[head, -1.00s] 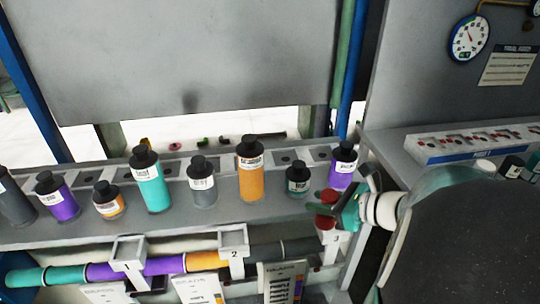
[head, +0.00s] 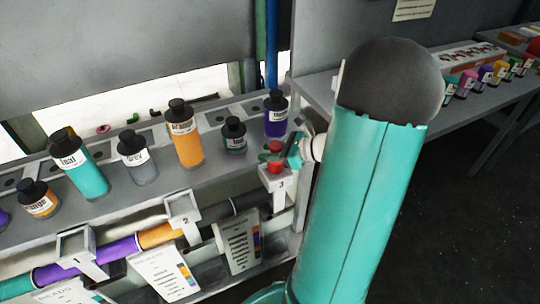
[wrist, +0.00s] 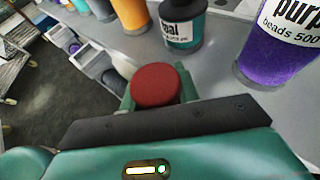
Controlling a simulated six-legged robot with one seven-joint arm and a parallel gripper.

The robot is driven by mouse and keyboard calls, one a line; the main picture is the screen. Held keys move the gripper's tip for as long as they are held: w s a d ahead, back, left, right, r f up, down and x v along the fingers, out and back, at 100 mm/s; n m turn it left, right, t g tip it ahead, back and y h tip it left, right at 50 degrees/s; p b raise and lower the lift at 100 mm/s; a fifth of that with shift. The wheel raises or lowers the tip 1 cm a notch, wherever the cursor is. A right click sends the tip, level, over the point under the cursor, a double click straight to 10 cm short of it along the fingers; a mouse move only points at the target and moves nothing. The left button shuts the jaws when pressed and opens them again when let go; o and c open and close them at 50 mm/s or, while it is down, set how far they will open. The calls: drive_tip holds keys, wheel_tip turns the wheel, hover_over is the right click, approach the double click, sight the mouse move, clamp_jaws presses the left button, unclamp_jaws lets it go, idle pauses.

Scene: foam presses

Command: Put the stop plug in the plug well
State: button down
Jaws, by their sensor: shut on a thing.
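The stop plug is a red round-topped piece (wrist: 157,84) in the wrist view, between the two green fingers of my gripper (wrist: 156,98). My gripper is shut on it. In the head view the red plug (head: 275,147) shows at the tips of my gripper (head: 284,155), just above the white bracket marked 3 (head: 281,184). A second red patch (head: 274,167) sits lower, at the top of that bracket; I cannot tell whether it is part of the plug. The plug's lower end is hidden in the wrist view. I cannot make out the plug well for certain.
Purple (head: 276,115), teal (head: 234,136) and orange (head: 184,135) bottles stand on the grey shelf close to my gripper. Brackets 1 (head: 78,243) and 2 (head: 183,208) hold a coloured tube below the shelf edge. Open floor (head: 440,240) lies at right.

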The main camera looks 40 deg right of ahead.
drive_tip(key=shift+f, duration=0.8)
drive_tip(key=shift+f, duration=0.15)
drive_tip(key=c, duration=1)
unclamp_jaws()
drive_tip(key=shift+c, duration=0.2)
